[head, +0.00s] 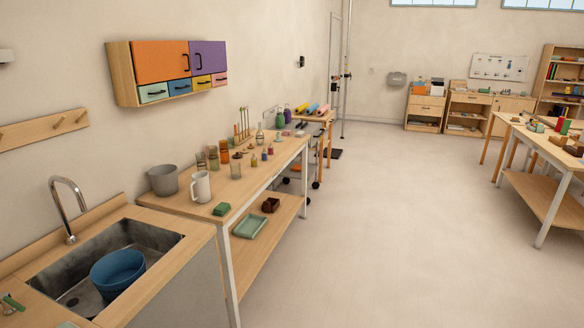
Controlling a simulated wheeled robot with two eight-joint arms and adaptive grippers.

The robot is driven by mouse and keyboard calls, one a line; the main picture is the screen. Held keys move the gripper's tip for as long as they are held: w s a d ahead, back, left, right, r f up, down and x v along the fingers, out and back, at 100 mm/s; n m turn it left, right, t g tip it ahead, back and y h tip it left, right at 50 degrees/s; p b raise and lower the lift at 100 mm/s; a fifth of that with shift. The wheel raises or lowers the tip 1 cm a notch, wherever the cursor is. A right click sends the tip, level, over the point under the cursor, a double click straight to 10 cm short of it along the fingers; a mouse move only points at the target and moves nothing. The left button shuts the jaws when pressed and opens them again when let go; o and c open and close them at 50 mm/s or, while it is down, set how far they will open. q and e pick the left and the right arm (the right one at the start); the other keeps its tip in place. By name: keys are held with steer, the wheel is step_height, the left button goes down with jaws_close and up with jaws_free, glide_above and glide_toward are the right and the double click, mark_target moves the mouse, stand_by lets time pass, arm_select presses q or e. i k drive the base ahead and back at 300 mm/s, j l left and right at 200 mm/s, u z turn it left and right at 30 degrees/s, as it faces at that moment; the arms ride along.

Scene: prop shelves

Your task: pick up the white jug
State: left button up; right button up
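The white jug (201,187) stands upright on the long wooden table (187,208) along the left wall, near the table's front end. Its handle points to the left. A grey bucket (163,180) stands just behind and to the left of it, and a green block (221,209) lies in front of it to the right. Neither of my grippers shows in the head view.
A sink (145,238) with a blue tub (118,270) and a tall tap is at the near left. Jars and small bottles (225,151) stand farther along the table. A green tray (250,227) lies on the lower shelf. The floor (370,230) to the right is clear.

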mark_target(200, 182)
steer(key=i+l+u, duration=0.15)
steer(key=i, duration=0.9)
steer(key=i+j+u, duration=0.1)
steer(key=i+u, duration=0.5)
steer(key=u, duration=0.15)
steer(key=i+u, duration=0.4)
steer(key=k+l, duration=0.05)
